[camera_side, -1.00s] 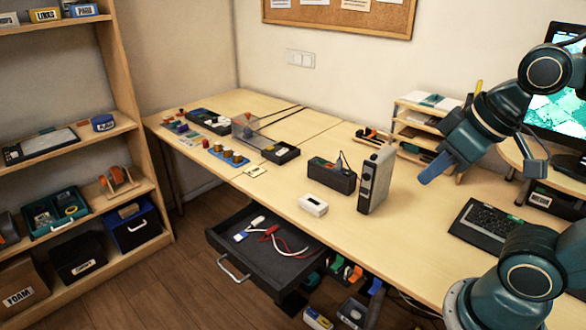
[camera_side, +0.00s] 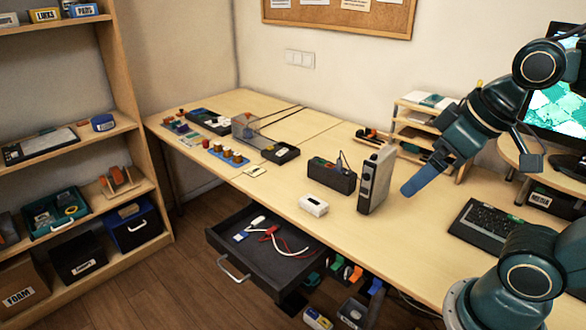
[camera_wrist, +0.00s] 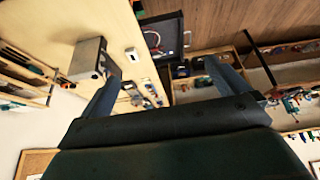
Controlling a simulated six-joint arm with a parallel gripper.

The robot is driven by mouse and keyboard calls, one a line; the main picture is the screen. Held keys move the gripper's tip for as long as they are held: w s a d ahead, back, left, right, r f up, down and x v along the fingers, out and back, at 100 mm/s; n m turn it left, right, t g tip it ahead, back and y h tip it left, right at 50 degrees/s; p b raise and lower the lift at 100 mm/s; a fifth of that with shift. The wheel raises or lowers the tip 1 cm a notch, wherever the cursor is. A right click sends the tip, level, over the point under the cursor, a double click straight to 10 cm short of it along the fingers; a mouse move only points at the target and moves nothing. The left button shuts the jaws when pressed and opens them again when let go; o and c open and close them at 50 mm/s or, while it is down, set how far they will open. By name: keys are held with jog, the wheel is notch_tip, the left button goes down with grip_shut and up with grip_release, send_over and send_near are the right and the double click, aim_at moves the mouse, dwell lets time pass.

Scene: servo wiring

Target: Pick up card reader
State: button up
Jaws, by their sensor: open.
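A small white box (camera_side: 313,205) with a dark mark on its face lies on the desk near its front edge. It looks most like the card reader, though I cannot read any label. It also shows in the wrist view (camera_wrist: 132,54). My gripper (camera_side: 408,188) is in the air to the right of it, beyond a tall grey box (camera_side: 376,180). In the wrist view my gripper's two fingers (camera_wrist: 162,70) are wide apart with nothing between them. The grey box (camera_wrist: 88,58) appears beside the left fingertip.
A dark box (camera_side: 331,177) with cables stands left of the grey box. An open drawer (camera_side: 265,255) holding cables juts out below the desk front. A keyboard (camera_side: 485,228) and paper trays (camera_side: 418,132) are to the right. Bare desk lies around the white box.

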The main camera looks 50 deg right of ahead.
jog(key=w+d+r+n+g, duration=0.25)
jog(key=w+n, duration=0.25)
jog(key=w, duration=0.7)
jog(key=n+g, duration=0.3)
jog(key=n, duration=0.9)
send_over(314, 199)
notch_tip(314, 199, down, 26)
jog(key=r, duration=0.1)
jog(key=shift+s+a+f, duration=0.1)
jog(key=shift+a+f, duration=0.1)
jog(key=shift+f, duration=2.1)
jog(key=shift+s+a+f, duration=0.1)
jog(key=shift+a+f, duration=0.05)
jog(key=shift+f, duration=2.1)
jog(key=shift+s+a+f, duration=0.1)
jog(key=shift+f, duration=2.5)
